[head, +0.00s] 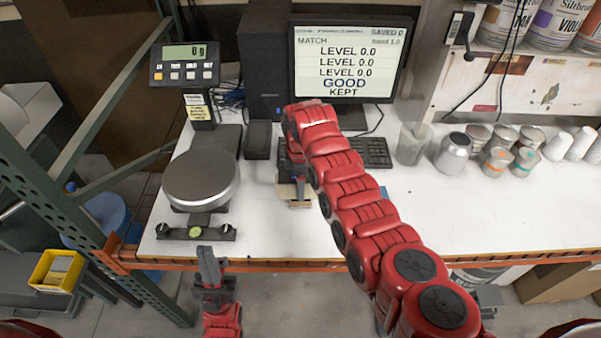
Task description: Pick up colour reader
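I cannot say for certain which thing is the colour reader. A small dark handheld device with a pale label (458,28) hangs on the rack panel at the upper right, and a black block (258,140) stands beside the scale. My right arm reaches from the lower right over the bench. Its gripper (297,186) points down in front of the keyboard, by a small tan block (288,191); the arm partly hides it, and its opening is unclear. My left gripper (209,262) is low at the bench's front edge, seen nearly edge-on, with nothing visible in it.
A monitor (346,60) and keyboard (366,152) are behind my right arm. Several cans and a clear beaker (413,143) stand at right. Green rack posts border the left.

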